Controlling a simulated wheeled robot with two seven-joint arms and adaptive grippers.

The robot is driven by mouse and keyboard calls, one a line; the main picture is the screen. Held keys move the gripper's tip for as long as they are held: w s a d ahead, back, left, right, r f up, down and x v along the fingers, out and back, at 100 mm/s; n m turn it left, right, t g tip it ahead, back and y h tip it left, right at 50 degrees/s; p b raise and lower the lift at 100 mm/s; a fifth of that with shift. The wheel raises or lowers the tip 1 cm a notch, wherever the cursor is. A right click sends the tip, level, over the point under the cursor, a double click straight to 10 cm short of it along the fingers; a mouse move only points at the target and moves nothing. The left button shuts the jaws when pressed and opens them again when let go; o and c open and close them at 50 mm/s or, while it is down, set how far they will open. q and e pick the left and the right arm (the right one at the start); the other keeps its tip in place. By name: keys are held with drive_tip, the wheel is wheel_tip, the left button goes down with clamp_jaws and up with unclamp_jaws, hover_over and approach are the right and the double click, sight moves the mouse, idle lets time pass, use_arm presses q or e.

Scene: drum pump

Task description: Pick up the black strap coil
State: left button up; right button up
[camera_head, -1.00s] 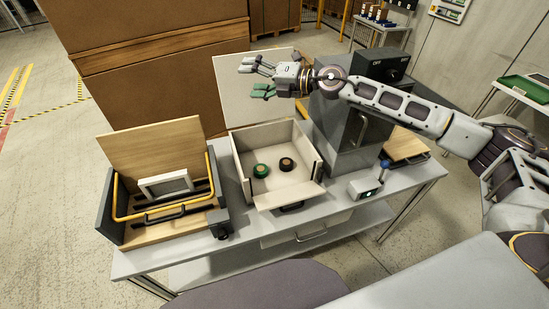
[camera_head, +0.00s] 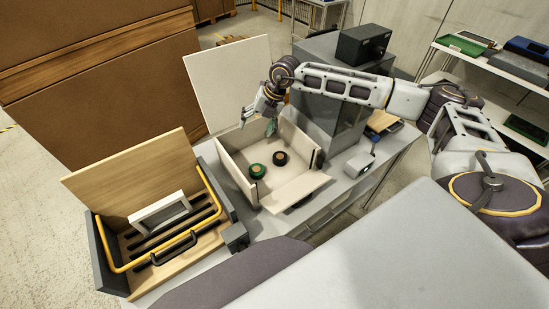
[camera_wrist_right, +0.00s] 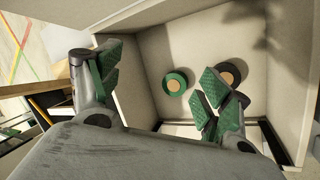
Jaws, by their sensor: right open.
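The black strap coil (camera_head: 280,158) lies flat on the floor of an open pale box (camera_head: 233,172), right of a green coil (camera_head: 257,170). In the right wrist view the black coil (camera_wrist_right: 236,68) shows a tan core and is partly hidden behind a green-padded finger. The green coil (camera_wrist_right: 175,82) lies left of it, between the fingers in the picture. My right gripper (camera_head: 257,122) is open and empty, pointing down above the far side of the box. Its fingers also show in the right wrist view (camera_wrist_right: 160,82), spread apart. My left gripper is not in view.
The box has upright walls and a raised pale lid (camera_head: 228,82) behind it. A wooden-lidded case (camera_head: 135,180) with a yellow bar stands to the left. A grey cabinet (camera_head: 325,110) stands close on the right, with a small device (camera_head: 359,165) in front.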

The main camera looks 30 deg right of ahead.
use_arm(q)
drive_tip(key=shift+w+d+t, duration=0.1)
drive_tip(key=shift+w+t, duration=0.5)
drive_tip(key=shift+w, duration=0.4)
use_arm(e)
drive_tip(key=s+d+f+m+g+h, duration=0.2)
drive_tip(key=s+d+m+h, duration=0.1)
drive_tip(key=s+d+m, duration=0.2)
drive_tip(key=shift+s+d+m+g+h, duration=0.35)
drive_tip(key=shift+d+m, duration=0.35)
drive_tip(key=shift+d, duration=0.45)
drive_tip(key=shift+w, duration=0.1)
hover_over(282, 157)
wheel_tip(282, 157, down, 8)
drive_tip(key=shift+r+p, duration=0.15)
drive_tip(key=shift+p, duration=0.25)
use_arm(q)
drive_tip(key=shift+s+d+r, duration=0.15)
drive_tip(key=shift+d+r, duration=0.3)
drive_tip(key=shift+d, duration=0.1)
use_arm(e)
drive_tip(key=shift+f, duration=0.45)
drive_tip(key=shift+f, duration=0.1)
